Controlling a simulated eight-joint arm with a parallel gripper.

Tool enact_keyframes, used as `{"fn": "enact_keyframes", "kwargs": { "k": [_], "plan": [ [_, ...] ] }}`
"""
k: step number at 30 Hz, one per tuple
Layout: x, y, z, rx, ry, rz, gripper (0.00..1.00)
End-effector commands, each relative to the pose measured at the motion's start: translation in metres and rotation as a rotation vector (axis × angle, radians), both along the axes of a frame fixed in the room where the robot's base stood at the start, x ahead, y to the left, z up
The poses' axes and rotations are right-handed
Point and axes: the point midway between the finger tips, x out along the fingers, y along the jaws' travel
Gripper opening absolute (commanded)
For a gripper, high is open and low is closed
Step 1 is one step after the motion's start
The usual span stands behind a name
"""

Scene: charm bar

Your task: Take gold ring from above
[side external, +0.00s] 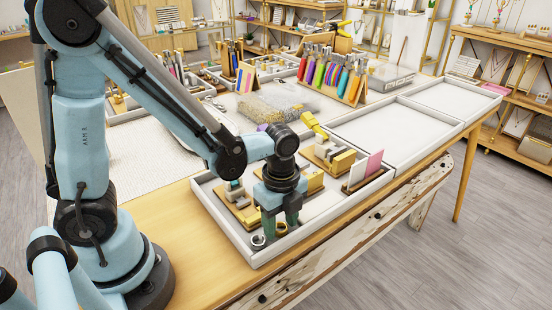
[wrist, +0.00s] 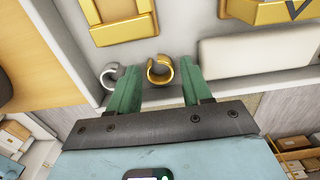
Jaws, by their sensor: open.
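The gold ring (wrist: 160,71) is an open band lying in the white tray near its front edge. In the wrist view it sits between my two green fingers, closer to the left one, with a gap on both sides. In the side view the gold ring (side external: 281,229) shows just by the fingertips. My gripper (wrist: 158,82) is open and empty, pointing down over the ring; it also shows in the side view (side external: 280,222). A silver ring (wrist: 111,74) lies just left of the left finger; it also shows in the side view (side external: 258,241).
The white tray (side external: 224,220) has raised walls close to the fingers. Gold and wooden display blocks (side external: 312,183) stand behind the rings, and white and pink cards (side external: 373,164) stand to the right. Empty white trays (side external: 402,130) lie farther right.

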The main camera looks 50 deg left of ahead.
Motion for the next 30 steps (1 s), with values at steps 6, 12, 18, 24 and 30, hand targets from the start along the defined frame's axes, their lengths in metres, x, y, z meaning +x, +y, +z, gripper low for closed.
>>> {"fn": "enact_keyframes", "kwargs": {
  "k": [6, 12, 18, 24, 30],
  "plan": [
    [0.0, 0.0, 0.0, 0.0, 0.0, 0.0, 0.32],
    [0.0, 0.0, 0.0, 0.0, 0.0, 0.0, 0.11],
    [0.0, 0.0, 0.004, 0.0, 0.0, 0.0, 0.11],
    [0.0, 0.0, 0.014, 0.0, 0.0, 0.0, 0.11],
    [0.0, 0.0, 0.025, 0.0, 0.0, 0.0, 0.11]
  ]
}}
